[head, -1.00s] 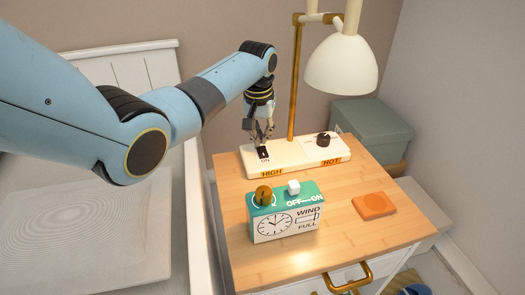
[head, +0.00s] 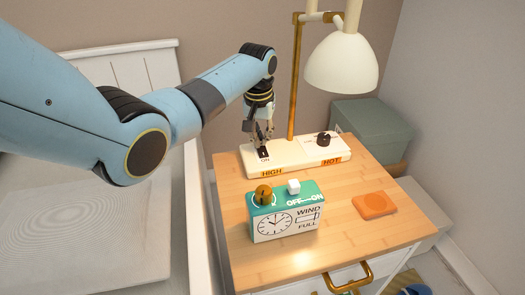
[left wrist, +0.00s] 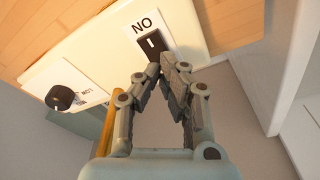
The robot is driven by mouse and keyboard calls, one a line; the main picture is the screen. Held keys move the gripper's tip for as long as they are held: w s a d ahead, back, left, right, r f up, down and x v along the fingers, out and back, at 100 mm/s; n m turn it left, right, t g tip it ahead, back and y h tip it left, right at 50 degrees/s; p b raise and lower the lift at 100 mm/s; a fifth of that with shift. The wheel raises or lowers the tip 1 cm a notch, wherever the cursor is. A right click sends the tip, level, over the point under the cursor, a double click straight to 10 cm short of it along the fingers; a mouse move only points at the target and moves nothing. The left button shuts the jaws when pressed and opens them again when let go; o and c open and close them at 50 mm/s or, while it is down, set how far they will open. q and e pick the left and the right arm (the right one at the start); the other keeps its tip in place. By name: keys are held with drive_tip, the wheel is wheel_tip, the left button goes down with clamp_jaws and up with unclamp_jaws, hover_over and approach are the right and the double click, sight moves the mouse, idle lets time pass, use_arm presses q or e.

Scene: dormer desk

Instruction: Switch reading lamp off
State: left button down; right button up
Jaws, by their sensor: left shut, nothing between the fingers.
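The reading lamp (head: 342,62) has cream shades on a brass pole (head: 296,85) that rises from a white base (head: 293,163). A black rocker switch (head: 264,153) marked ON sits at the left end of the base. It also shows in the left wrist view (left wrist: 152,42), with its label upside down. My left gripper (head: 259,142) points down just above and behind the switch. In the left wrist view its fingertips (left wrist: 164,68) are together, empty, close beside the switch. I cannot tell whether they touch it. My right gripper is out of view.
A black knob (head: 323,139) is at the base's right end, near a HOT label. A teal-topped clock box (head: 284,214) with a brass knob and white switch stands in front. An orange coaster (head: 376,205) lies right on the wooden top (head: 345,235). A grey-green box (head: 372,128) stands behind.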

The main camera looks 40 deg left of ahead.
sight(261, 149)
use_arm(q)
drive_tip(key=shift+s+f+b, duration=0.1)
drive_tip(key=shift+f+b, duration=0.3)
drive_tip(key=shift+f, duration=0.5)
drive_tip(key=shift+r, duration=0.1)
idle(0.3)
wheel_tip(261, 149, up, 7)
drive_tip(key=p, duration=0.7)
idle(0.5)
